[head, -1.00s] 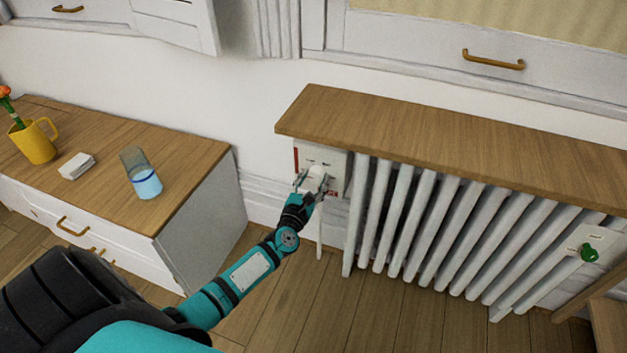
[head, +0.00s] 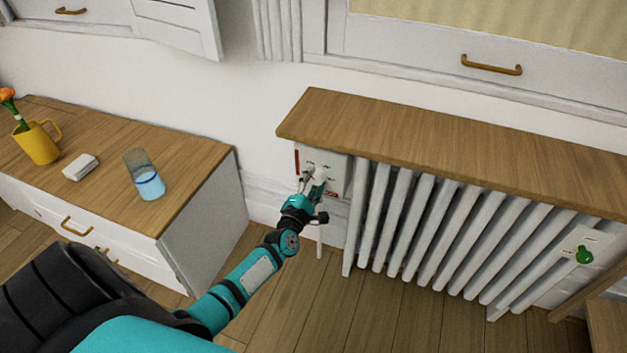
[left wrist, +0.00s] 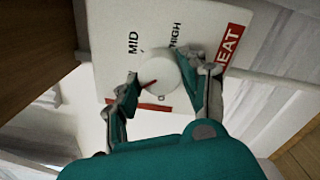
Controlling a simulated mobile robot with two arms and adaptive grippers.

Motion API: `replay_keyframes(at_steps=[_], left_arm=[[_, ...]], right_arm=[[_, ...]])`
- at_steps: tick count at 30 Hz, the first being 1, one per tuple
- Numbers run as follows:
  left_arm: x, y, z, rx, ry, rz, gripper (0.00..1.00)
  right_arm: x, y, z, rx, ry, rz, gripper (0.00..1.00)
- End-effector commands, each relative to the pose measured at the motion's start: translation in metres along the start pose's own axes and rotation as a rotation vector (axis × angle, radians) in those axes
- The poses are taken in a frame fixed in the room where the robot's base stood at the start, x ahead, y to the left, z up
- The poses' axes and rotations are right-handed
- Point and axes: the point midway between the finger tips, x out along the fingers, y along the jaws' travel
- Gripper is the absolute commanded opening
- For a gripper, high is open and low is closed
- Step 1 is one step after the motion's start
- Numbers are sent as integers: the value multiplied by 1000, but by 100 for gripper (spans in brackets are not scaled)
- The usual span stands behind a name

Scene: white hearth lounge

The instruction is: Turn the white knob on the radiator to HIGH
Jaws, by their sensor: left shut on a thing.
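The white knob (head: 318,177) sits on the white panel (head: 338,168) at the left end of the radiator. My left gripper (head: 313,183) is shut on it. In the left wrist view the round knob (left wrist: 165,72) lies between the two fingers (left wrist: 168,88). The panel (left wrist: 105,62) there reads MID and HIGH, with part of HEAT on a red block. A red pointer mark (left wrist: 149,84) shows at the knob's lower left, away from HIGH. A label below the knob is partly hidden. My right gripper is not in view.
A wooden shelf (head: 440,150) overhangs the radiator (head: 430,230). A green knob (head: 584,255) is on another panel at the right end. A cabinet (head: 200,215) at left bears a yellow mug (head: 38,145), a white block (head: 80,167) and a glass (head: 150,182).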

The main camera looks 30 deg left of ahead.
Motion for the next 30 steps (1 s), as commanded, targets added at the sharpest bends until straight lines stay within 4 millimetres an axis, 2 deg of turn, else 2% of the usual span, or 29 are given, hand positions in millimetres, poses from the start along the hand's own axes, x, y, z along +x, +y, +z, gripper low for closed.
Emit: replay_keyframes(at_steps=[14, 16, 30], left_arm=[[-1, 0, 1, 451, -1, -6, 11], [-1, 0, 1, 518, -1, -6, 11], [-1, 0, 2, 963, -2, -7, 11]], right_arm=[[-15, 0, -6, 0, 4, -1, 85], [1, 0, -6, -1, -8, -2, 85], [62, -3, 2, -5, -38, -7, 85]])
